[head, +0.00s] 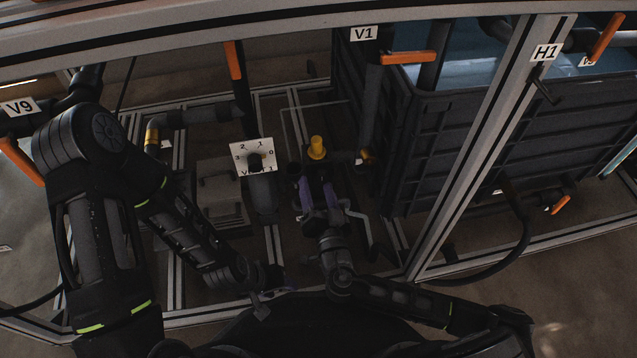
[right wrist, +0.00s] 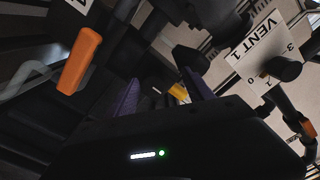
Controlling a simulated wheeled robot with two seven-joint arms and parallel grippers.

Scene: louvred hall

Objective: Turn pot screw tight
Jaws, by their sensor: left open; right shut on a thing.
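A yellow-capped fitting (head: 317,147) stands upright on the dark pipework at the middle of the head view. My right gripper (head: 316,188) is just below the yellow cap, its purple fingers either side of a dark part that I take to be the pot screw. The grip itself is mostly hidden. In the right wrist view the purple fingers (right wrist: 160,88) point away from me, and a bit of yellow (right wrist: 178,92) shows between them. My left gripper (head: 270,298) is low in the head view, open and apart from the pipework.
A white VENT 1 dial plate (head: 252,156) with a black knob stands left of the fitting. A grey pump (head: 218,190) is below it. Orange valve handles (head: 408,57) and a large dark crate (head: 440,140) are at the right. Metal frame bars (head: 490,150) enclose the area.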

